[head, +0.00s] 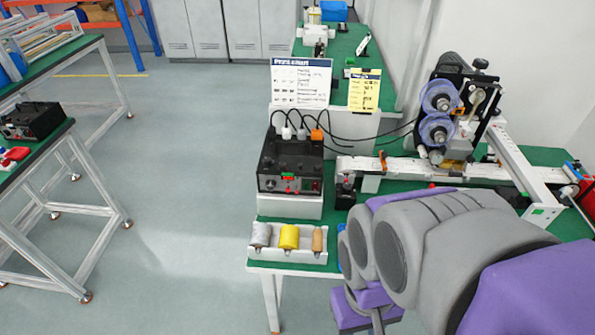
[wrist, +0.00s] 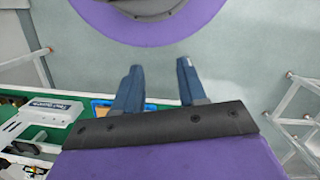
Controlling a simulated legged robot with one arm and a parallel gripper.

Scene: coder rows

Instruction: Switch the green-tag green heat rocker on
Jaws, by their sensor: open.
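A black control box (head: 290,165) stands on a white block at the near left of the green-topped table in the head view. Its front carries a small display, knobs and a rocker at the right end; the tags and the rocker's position are too small to tell. My gripper (wrist: 157,85) shows in the wrist view with its two blue fingers apart and nothing between them. In the head view my arm covers the lower right, and the fingertips are hidden. I cannot see the gripper touching the box.
A white tray (head: 287,255) with grey, yellow and tan rollers sits in front of the box. A conveyor (head: 430,168) runs right to a reel machine (head: 440,115). A paper sign (head: 300,83) stands behind. Floor is clear left of the table, before another bench (head: 75,150).

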